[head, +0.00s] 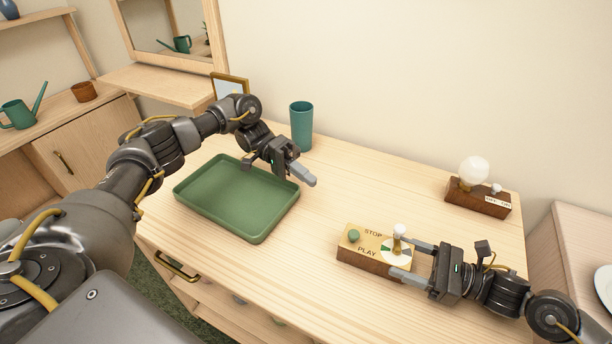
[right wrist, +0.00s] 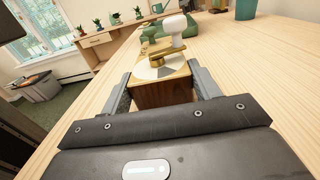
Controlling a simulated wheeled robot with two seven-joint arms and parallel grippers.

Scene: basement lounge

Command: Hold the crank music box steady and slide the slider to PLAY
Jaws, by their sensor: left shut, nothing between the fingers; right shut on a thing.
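The crank music box (head: 367,262) is a wooden block with a light top plate marked STOP and PLAY, near the table's front right. It carries a green knob (head: 353,236) at its left end and a white-knobbed crank (head: 400,231) over a round dial. Which part is the slider I cannot tell for sure. My right gripper (head: 410,260) is shut on the box's right end, one finger on each side. In the right wrist view the box (right wrist: 163,94) sits between the fingers. My left gripper (head: 308,178) is shut and empty, above the green tray's right edge.
A green tray (head: 203,221) lies at left, with a teal cup (head: 301,126) behind it. A lamp with a white bulb (head: 473,170) on a wooden switch base (head: 478,200) stands at the back right. The tabletop (head: 375,180) between cup and lamp is clear.

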